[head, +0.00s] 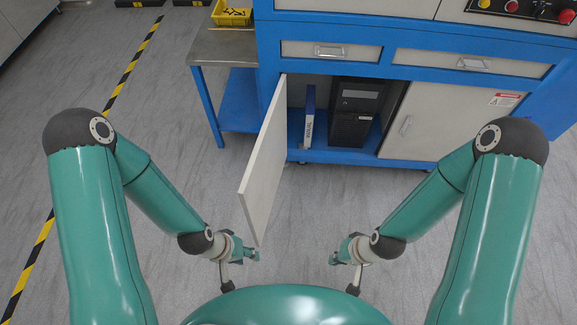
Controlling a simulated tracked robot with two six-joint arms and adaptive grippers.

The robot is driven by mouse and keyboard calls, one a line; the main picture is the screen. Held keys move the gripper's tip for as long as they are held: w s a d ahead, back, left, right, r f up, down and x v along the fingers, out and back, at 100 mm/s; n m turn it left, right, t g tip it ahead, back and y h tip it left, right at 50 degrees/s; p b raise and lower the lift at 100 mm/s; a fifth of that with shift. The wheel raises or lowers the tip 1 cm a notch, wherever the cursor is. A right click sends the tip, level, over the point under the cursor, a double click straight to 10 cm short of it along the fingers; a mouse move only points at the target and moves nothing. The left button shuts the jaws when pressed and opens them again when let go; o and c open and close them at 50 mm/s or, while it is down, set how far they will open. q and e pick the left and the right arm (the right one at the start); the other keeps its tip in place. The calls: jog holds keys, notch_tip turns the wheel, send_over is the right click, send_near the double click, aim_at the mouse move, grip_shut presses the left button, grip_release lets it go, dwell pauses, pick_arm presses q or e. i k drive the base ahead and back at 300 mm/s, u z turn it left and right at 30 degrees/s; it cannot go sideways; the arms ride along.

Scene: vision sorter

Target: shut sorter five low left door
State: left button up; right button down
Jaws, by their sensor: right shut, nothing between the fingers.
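The low left door (267,160) of the blue sorter cabinet stands wide open, swung out toward me from its hinge at the left of the opening. Its pale inner face shows; its outer face is hidden.
Inside the opening stand a blue-and-white binder (308,128) and a black computer case (354,110). The low right door (418,122) is shut. Drawers (331,51) sit above. A side table (222,48) with a yellow bin (232,13) stands left. Floor before the cabinet is clear.

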aim_at(257, 192)
jog(key=i, duration=0.2)
jog(key=z, duration=2.5)
jog(key=k, duration=2.05)
jog(key=u, duration=1.4)
jog(key=i, duration=1.05)
